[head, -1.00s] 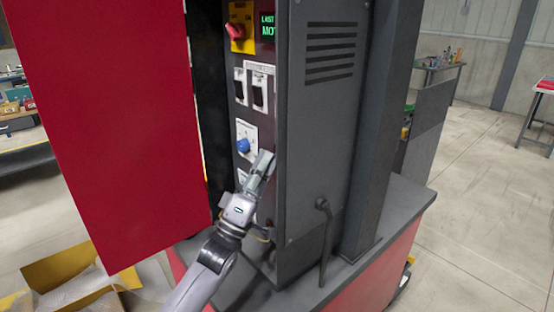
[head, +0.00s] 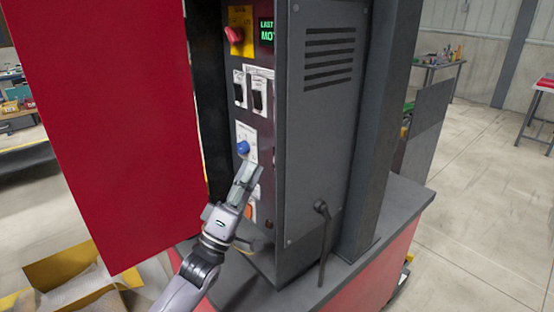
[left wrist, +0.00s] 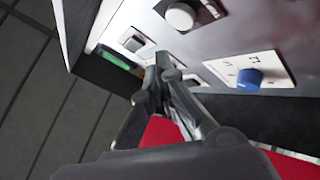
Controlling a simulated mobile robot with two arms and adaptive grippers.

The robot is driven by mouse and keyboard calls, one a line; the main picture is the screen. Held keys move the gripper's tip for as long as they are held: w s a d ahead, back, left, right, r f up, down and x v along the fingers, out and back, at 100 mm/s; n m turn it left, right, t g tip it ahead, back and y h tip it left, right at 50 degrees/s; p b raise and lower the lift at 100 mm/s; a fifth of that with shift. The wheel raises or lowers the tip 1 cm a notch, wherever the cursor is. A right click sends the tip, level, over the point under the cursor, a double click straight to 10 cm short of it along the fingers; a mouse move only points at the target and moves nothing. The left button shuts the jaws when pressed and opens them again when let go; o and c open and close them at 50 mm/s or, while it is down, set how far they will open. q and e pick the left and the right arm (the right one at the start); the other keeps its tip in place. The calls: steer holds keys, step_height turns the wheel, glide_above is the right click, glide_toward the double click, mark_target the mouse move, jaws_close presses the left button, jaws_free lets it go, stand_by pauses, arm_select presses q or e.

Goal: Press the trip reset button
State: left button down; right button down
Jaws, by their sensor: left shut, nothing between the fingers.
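The dark control panel (head: 263,125) stands in the open cabinet. No readable label marks the trip reset button, so I cannot tell which control it is. An orange round control (head: 251,211) on a white plate shows low on the panel, partly behind my left gripper (head: 247,171). The gripper is shut and empty, its fingertips in front of the panel just below the blue knob (head: 243,148). In the left wrist view the shut fingers (left wrist: 163,75) point towards the panel, with the blue knob (left wrist: 249,78) to their right and a pale round control (left wrist: 181,15) above.
Above are two dark rocker switches (head: 259,97), a red rotary switch (head: 234,34) on yellow and a green-lettered display (head: 266,32). The open red door (head: 105,130) stands left of my gripper. The grey vented cabinet side (head: 322,150) is to the right.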

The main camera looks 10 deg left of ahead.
arm_select(q)
steer(key=shift+s+a, duration=0.7)
steer(key=shift+s, duration=0.15)
steer(key=shift+f, duration=0.1)
